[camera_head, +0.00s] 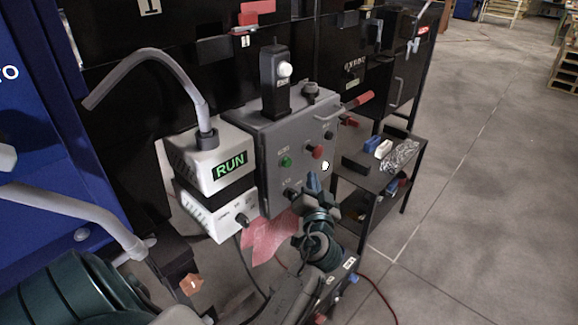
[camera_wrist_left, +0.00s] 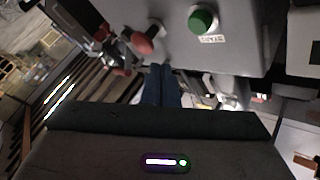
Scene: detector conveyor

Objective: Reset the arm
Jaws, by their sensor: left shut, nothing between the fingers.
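My left gripper (camera_head: 313,183) is shut and empty, its blue fingertips in front of the lower part of the grey control box (camera_head: 262,160). Its shut fingers also show in the left wrist view (camera_wrist_left: 161,86), just below the box face. The box carries a green button (camera_head: 286,161) and a red knob (camera_head: 316,152). In the left wrist view the green button (camera_wrist_left: 203,21) is up and right of the fingers, and the red knob (camera_wrist_left: 142,43) up and left. I cannot tell whether the fingertips touch the box. My right gripper is not in view.
A white unit with a lit RUN display (camera_head: 230,165) stands left of the box. A red lever (camera_head: 357,100) sticks out at the box's right. A low black table (camera_head: 393,181) with small items stands to the right. Open grey floor (camera_head: 480,200) lies beyond it.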

